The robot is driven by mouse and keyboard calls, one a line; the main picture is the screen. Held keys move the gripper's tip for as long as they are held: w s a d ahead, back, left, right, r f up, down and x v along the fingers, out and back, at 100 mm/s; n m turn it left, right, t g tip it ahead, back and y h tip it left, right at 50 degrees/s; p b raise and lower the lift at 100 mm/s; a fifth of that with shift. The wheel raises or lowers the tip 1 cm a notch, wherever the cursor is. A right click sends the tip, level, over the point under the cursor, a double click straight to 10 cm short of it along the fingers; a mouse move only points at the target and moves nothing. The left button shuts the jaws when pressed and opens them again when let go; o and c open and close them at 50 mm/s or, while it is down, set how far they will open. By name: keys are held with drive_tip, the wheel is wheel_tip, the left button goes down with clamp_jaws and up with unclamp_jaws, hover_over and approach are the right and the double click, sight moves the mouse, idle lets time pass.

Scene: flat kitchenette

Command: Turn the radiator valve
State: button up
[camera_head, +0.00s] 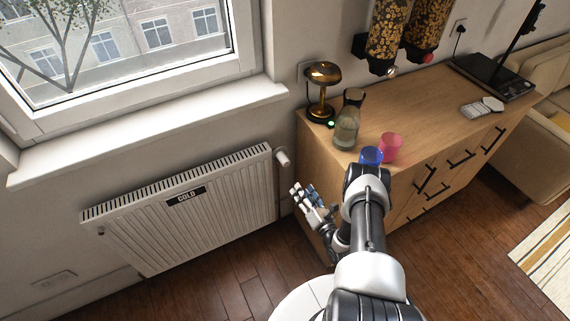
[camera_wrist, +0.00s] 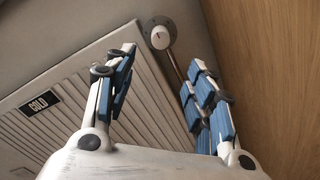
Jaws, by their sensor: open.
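The radiator valve (camera_head: 283,157) is a small white knob at the upper right corner of the white radiator (camera_head: 190,215). In the wrist view the valve knob (camera_wrist: 160,37) shows beyond my fingertips, on a round grey base with a pipe running down from it. The radiator (camera_wrist: 150,95) carries a black sign (camera_head: 186,196) that reads COLD. My gripper (camera_head: 304,194) is open and empty, below and to the right of the valve in the head view. In the wrist view my gripper (camera_wrist: 162,70) has its blue-padded fingers spread, apart from the knob.
A wooden cabinet (camera_head: 440,110) stands close on the right of my gripper. It bears a gold lamp (camera_head: 322,80), a glass carafe (camera_head: 347,125), a blue cup (camera_head: 371,156) and a pink cup (camera_head: 390,147). A window sill (camera_head: 150,130) runs above the radiator.

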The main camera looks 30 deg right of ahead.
sight(286, 165)
drive_tip(key=w+b, duration=0.5)
drive_tip(key=w, duration=1.1)
drive_tip(key=shift+w+a, duration=0.1)
drive_tip(key=shift+w, duration=0.15)
drive_tip(key=shift+c, duration=0.2)
drive_tip(key=c, duration=1)
drive_tip(key=shift+c, duration=0.2)
